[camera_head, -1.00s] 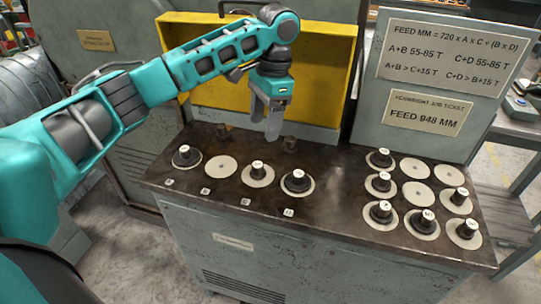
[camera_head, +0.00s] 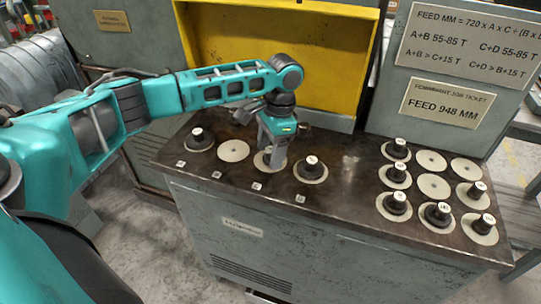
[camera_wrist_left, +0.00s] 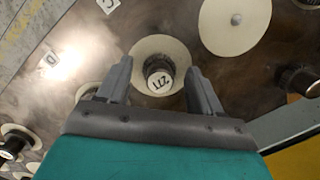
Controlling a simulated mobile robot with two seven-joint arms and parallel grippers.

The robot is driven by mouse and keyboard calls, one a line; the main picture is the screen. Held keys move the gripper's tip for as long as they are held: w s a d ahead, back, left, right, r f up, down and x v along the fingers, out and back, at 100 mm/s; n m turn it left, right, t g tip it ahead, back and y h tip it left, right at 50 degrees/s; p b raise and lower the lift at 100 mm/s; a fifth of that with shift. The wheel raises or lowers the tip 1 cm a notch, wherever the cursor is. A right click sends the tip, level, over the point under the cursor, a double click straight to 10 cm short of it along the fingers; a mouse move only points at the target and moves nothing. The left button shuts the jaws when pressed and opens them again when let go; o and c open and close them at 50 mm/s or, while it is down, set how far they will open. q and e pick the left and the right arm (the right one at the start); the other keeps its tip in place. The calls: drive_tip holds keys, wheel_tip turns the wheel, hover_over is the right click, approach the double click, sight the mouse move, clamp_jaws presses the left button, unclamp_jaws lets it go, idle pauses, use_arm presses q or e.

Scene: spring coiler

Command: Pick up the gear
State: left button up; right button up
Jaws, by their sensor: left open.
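Several dark gears with knobbed hubs and pale labels sit on round pale pads on the bench top. My left gripper (camera_head: 272,165) is open and points down over the third pad (camera_head: 260,161) from the left in the left row, hiding most of the gear there. In the left wrist view, that gear (camera_wrist_left: 158,80) shows between my two open fingers (camera_wrist_left: 158,72), its hub label small and turned. I cannot tell whether the fingers touch it. Gears beside it stand at the left (camera_head: 199,138) and right (camera_head: 311,167) of that row. My right gripper is not in view.
An empty pad (camera_head: 233,150) lies left of the gripper. A right-hand group of pads holds several gears (camera_head: 395,203) and a few bare pads (camera_head: 434,186). A yellow-framed recess (camera_head: 230,40) and a sign panel (camera_head: 440,108) rise behind. The bench middle is clear.

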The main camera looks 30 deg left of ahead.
sight(270, 149)
use_arm(q)
drive_tip(key=shift+f, duration=0.15)
clamp_jaws()
idle(0.5)
wheel_tip(270, 149, up, 20)
drive_tip(key=p, duration=0.4)
idle(0.4)
